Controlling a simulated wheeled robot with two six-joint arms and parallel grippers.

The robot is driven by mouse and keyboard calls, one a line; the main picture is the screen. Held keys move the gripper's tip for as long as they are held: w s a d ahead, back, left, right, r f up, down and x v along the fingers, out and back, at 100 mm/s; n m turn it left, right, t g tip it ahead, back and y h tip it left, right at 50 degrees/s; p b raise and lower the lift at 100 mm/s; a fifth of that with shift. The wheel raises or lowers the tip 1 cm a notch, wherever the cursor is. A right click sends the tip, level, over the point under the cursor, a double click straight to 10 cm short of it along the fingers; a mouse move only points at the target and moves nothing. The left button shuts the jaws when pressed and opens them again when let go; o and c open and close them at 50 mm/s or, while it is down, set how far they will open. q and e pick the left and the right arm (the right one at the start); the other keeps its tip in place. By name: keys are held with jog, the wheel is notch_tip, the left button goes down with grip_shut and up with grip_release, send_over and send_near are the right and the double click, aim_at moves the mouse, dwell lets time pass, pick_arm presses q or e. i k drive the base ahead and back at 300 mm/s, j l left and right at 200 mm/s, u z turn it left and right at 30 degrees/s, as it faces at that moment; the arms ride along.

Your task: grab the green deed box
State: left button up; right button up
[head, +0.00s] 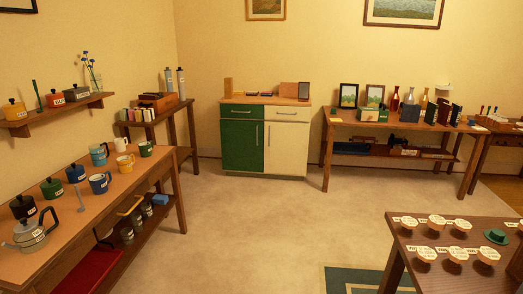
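Neither of my grippers shows in the head view.
A green and cream cabinet (265,140) stands left of that table. A side table (130,188) with mugs and pots runs along the left. A dark table (440,278) with several labelled items is at the near right. The carpet (265,215) between is clear.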

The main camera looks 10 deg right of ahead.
aim_at(384, 113)
jog(key=i+l+z, duration=0.2)
jog(key=i+z, duration=0.15)
jog(key=i, duration=0.5)
jog(key=i+z, duration=0.4)
jog(key=i, duration=2.1)
jog(key=i+z, duration=0.3)
jog(key=i+j+z, duration=0.25)
jog(key=i, duration=0.3)
jog(key=i+j+z, duration=0.15)
jog(key=i+z, duration=0.15)
jog(key=i+j+z, duration=0.25)
jog(key=i, duration=0.2)
jog(key=i+j+z, duration=0.4)
jog(key=i+l, duration=0.15)
jog(key=l, duration=0.25)
jog(key=i+l, duration=0.2)
jog(key=l, duration=0.2)
jog(key=i+l, duration=0.15)
jog(key=l, duration=0.25)
jog(key=i+l, duration=0.2)
jog(key=l, duration=0.2)
jog(key=i+l, duration=0.15)
jog(key=l, duration=0.25)
